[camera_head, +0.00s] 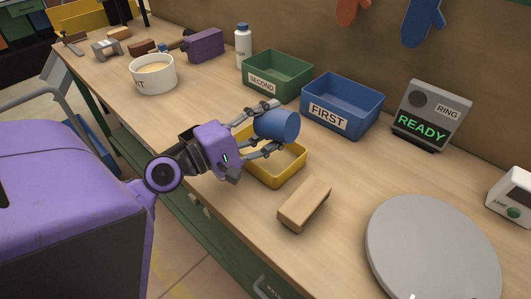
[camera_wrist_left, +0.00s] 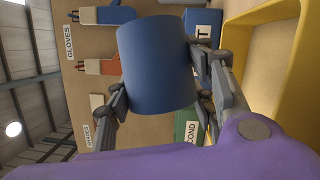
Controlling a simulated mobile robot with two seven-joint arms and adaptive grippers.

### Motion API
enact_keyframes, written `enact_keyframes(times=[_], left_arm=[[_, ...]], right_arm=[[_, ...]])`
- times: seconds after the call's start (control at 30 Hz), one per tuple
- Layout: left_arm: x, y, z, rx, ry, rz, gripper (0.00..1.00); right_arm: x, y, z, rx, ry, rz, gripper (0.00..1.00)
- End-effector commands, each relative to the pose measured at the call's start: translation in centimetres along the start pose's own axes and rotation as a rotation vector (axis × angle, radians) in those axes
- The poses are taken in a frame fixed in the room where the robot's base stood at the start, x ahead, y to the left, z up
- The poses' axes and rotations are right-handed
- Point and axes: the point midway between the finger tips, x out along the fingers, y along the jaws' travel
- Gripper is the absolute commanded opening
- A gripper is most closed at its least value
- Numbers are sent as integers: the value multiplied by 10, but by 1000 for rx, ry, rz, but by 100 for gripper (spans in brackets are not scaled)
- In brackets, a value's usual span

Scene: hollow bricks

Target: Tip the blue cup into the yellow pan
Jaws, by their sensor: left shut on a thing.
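The blue cup (camera_head: 276,126) is held by my left gripper (camera_head: 262,128) above the yellow pan (camera_head: 290,170). The cup lies tilted, close to sideways, and its opening cannot be seen. In the left wrist view the cup (camera_wrist_left: 157,65) sits between the two fingers of the left gripper (camera_wrist_left: 160,90), which are shut on it. The yellow pan (camera_wrist_left: 290,60) shows at the right of that view. What is inside the cup, and most of the pan's inside, is hidden. My right gripper is in neither view.
A green bin marked SECOND (camera_head: 277,76) and a blue bin marked FIRST (camera_head: 342,105) stand behind the pan. A wooden block (camera_head: 304,204) lies in front of it. A round grey plate (camera_head: 432,250) is at right, a white tub (camera_head: 153,74) at left.

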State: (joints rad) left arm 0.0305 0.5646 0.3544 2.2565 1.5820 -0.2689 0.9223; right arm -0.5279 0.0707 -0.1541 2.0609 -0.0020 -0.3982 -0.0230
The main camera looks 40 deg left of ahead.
Motion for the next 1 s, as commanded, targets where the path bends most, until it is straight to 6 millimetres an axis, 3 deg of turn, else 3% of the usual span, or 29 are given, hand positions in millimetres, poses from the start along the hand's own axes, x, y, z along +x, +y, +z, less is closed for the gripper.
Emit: enact_keyframes(times=[0.03,0.63,1.0], left_arm=[[1,7,2,37,-2,-10,17],[4,-1,10,334,1,-131,17],[4,-7,9,374,2,-152,17]], right_arm=[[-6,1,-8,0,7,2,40],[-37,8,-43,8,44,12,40],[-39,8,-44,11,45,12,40]])
